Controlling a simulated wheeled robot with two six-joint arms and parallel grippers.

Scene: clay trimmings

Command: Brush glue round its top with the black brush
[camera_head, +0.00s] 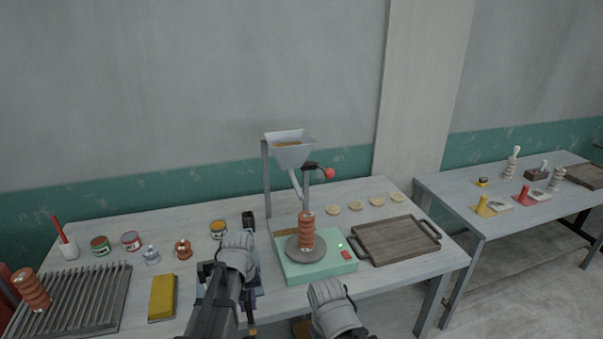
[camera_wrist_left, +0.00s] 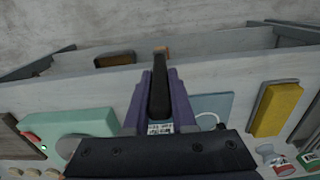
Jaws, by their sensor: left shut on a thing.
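My left gripper (camera_wrist_left: 160,80) has purple fingers shut on the black brush (camera_wrist_left: 160,98); the brush's tan tip shows just past the fingertips in the left wrist view. In the head view my left arm hides most of the gripper and brush. A brown ribbed stack (camera_head: 306,232) stands upright on the round grey turntable (camera_head: 293,255) of a pale green machine (camera_head: 318,269). The held brush is to the left of and nearer than this machine, apart from the stack. My right arm shows at the bottom centre; its gripper is not in view.
A hopper (camera_head: 290,149) stands above behind the stack, with a red-knobbed lever (camera_head: 328,173) near its top. Tins and small jars line the left. A yellow sponge (camera_head: 162,297), a ribbed rack (camera_head: 84,303) and a brown tray (camera_head: 396,240) flank the middle. A blue pad (camera_wrist_left: 212,106) lies below my left gripper.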

